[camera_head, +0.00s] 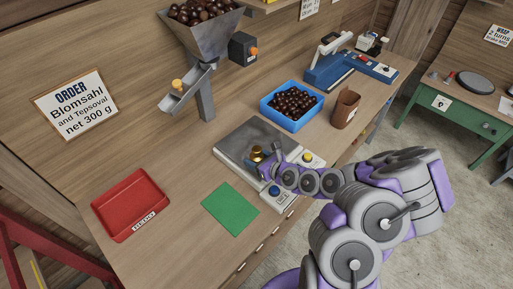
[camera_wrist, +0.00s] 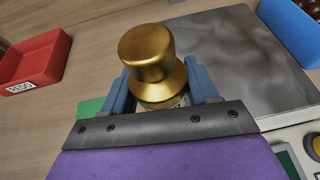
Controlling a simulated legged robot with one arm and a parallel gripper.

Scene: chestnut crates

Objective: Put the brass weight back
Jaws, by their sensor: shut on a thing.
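The brass weight (camera_wrist: 148,58) has a round knob on a wider shoulder and stands upright between the blue fingers of my gripper (camera_wrist: 160,92) in the wrist view. My gripper is shut on it. In the head view the brass weight (camera_head: 257,154) shows at the end of my arm, over the grey metal plate of the scale (camera_head: 240,143). I cannot tell whether its base touches the plate. The green mat (camera_head: 230,208) lies in front of the scale, and part of it also shows in the wrist view (camera_wrist: 90,108).
A red tray (camera_head: 131,204) with a label is at the left. A blue crate (camera_head: 270,112) of chestnuts and a brown cup (camera_head: 346,108) stand behind the scale. A hopper (camera_head: 203,47) of chestnuts rises at the back. Bench between red tray and mat is clear.

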